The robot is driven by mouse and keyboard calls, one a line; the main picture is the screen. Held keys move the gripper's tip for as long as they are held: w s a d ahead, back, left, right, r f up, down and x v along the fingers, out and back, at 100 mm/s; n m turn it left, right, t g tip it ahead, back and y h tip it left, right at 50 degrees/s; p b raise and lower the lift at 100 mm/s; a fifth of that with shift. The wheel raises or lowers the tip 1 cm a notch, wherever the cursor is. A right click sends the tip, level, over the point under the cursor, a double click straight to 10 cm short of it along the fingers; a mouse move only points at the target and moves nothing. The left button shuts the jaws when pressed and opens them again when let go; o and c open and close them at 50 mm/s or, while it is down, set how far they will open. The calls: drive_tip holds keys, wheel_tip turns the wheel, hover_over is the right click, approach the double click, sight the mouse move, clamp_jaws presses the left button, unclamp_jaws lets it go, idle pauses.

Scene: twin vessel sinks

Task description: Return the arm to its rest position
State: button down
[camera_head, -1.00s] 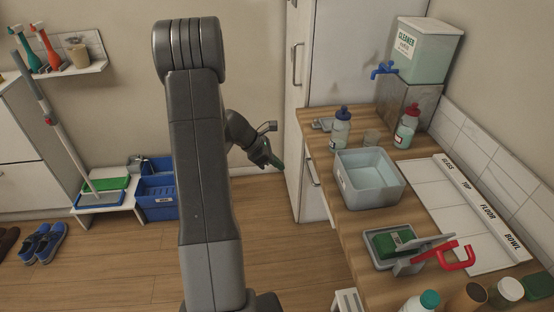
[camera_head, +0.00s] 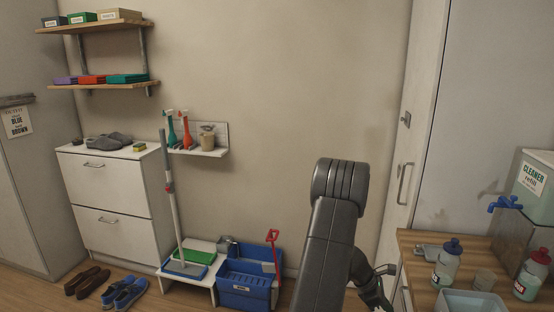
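My dark grey arm (camera_head: 328,235) rises at the lower middle of the head view, its rounded elbow on top and the forearm folded down behind it on the right. My gripper (camera_head: 380,298) is low, just left of the wooden counter's edge, partly cut off by the picture's bottom. Its fingertips are not clear, so I cannot tell whether it is open or shut, or whether it holds anything.
The counter (camera_head: 418,262) with bottles stands at the right, beside a tall cabinet (camera_head: 412,160). A blue bin (camera_head: 245,298) holding a red-handled tool (camera_head: 273,250) is left of my arm. A white drawer cabinet (camera_head: 115,205) stands farther left.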

drive_tip(key=shift+s+d+f+p, duration=0.1)
drive_tip(key=shift+d+f+p, duration=0.15)
drive_tip(key=shift+d, duration=0.2)
drive_tip(key=shift+s+d+f+p, duration=0.1)
drive_tip(key=shift+d+f, duration=0.25)
drive_tip(key=shift+d, duration=0.1)
